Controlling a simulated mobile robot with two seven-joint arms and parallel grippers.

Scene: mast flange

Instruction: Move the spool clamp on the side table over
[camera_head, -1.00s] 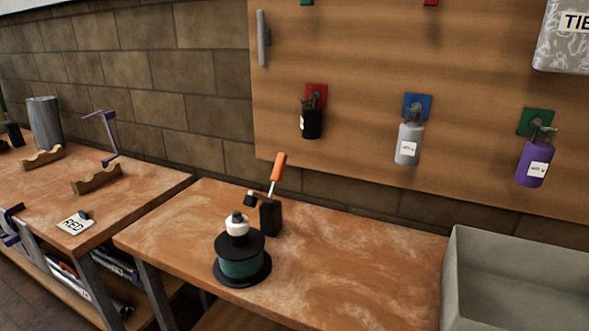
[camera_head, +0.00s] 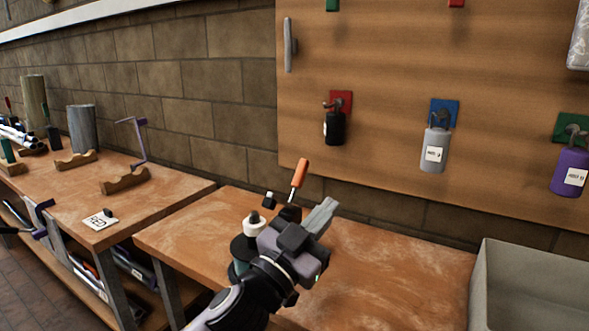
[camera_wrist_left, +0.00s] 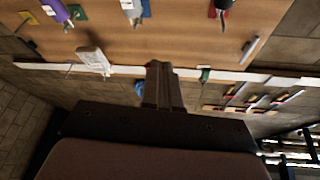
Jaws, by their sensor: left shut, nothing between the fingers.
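The spool clamp has an orange handle (camera_head: 300,173) that stands tilted up above the side table (camera_head: 400,262). Its black base is mostly hidden behind my left gripper. A spool (camera_head: 243,248) with a black flange, green winding and white top stands beside it, partly covered by my arm. My left gripper (camera_head: 327,210) is in front of the clamp and spool, its grey fingers pointing up and right. The fingers are together and empty, and they also show shut in the left wrist view (camera_wrist_left: 163,85). I cannot tell whether the gripper touches the clamp. My right gripper is out of view.
A grey bin (camera_head: 480,275) stands at the table's right end. Black, grey and purple bottles (camera_head: 433,152) hang on the wooden wall board. A second bench (camera_head: 150,200) with wooden cradles and a RED card is at left. The side table's right part is clear.

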